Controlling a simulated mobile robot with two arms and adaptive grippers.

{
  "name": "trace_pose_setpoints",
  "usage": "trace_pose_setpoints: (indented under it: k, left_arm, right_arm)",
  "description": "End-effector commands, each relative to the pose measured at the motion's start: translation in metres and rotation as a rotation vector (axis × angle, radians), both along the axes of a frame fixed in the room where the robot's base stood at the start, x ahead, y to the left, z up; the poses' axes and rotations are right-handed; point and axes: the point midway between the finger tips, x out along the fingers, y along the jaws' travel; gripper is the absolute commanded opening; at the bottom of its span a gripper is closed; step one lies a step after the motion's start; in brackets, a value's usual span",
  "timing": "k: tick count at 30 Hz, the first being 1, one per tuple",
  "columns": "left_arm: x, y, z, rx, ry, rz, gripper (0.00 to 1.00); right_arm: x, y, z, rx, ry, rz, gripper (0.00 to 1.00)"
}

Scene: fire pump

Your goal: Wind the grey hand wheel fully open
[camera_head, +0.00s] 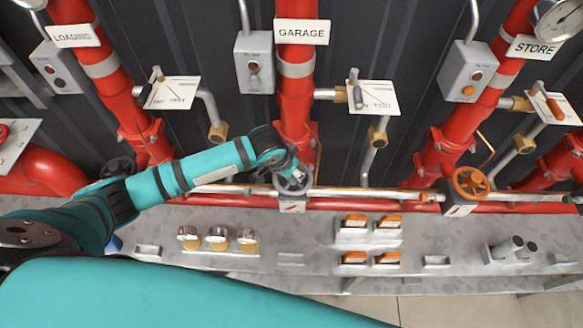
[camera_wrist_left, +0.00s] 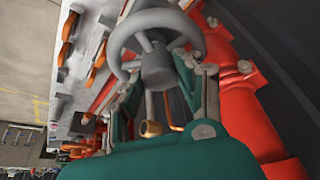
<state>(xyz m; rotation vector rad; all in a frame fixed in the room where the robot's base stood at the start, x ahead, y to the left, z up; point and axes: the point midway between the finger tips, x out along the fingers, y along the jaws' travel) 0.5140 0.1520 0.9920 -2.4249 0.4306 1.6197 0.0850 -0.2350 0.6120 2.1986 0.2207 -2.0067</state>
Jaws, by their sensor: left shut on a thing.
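The grey hand wheel (camera_head: 296,185) sits on the red pipe below the GARAGE sign. In the left wrist view the grey hand wheel (camera_wrist_left: 157,18) shows its round rim, spokes and hub. My left gripper (camera_head: 289,172) reaches it from the left and covers part of it. In the left wrist view its two fingers (camera_wrist_left: 163,78) stand on either side of the hub, shut on the wheel. The exact contact points are partly hidden. My right gripper is not in view.
An orange hand wheel (camera_head: 470,182) is to the right under the STORE sign (camera_head: 535,47). A dark hand wheel (camera_head: 118,168) is to the left, close to my arm. A grey shelf (camera_head: 300,230) holds gauges (camera_head: 218,238) and orange-topped items (camera_head: 388,221). A lever plate (camera_head: 375,97) hangs right of the GARAGE pipe.

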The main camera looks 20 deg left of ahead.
Motion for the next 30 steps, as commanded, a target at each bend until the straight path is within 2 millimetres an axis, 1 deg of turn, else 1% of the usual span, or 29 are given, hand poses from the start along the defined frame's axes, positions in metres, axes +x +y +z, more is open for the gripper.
trace_pose_setpoints:
  k: [1,6,9,12,18,20,23,24,27,30]
  left_arm:
    - [-0.0007,-0.004,0.0008,-0.006,0.0,0.091,0.0]
    - [-0.0003,-0.0054,0.001,-0.005,0.002,0.424,0.0]
    - [0.0004,-0.0041,0.0016,-0.004,-0.001,0.54,0.0]
    - [0.0004,-0.0028,0.0017,-0.001,-0.001,0.573,0.0]
    - [0.0005,-0.0027,0.0018,-0.002,-0.002,0.571,0.0]
    - [0.0006,-0.0044,0.0015,-0.003,-0.001,0.605,0.0]
    - [0.0006,-0.0081,0.0012,-0.007,0.004,0.785,0.0]
    - [0.001,-0.0083,0.001,-0.006,0.005,0.88,0.0]
    - [0.0012,-0.0084,0.0008,-0.004,0.007,1.094,0.0]
    - [0.002,-0.0071,0.0014,-0.003,0.004,1.229,0.0]
  right_arm:
    - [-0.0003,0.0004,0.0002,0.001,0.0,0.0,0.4]
    - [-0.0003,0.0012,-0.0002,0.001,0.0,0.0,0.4]
    - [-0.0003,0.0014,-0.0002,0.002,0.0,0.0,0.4]
    - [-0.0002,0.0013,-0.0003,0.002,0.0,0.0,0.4]
    - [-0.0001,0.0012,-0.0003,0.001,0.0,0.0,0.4]
    - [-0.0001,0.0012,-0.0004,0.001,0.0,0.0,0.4]
    - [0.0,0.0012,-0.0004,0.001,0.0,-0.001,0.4]
    - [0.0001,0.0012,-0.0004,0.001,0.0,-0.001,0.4]
    - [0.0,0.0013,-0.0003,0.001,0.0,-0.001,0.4]
    - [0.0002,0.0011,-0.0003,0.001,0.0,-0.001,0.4]
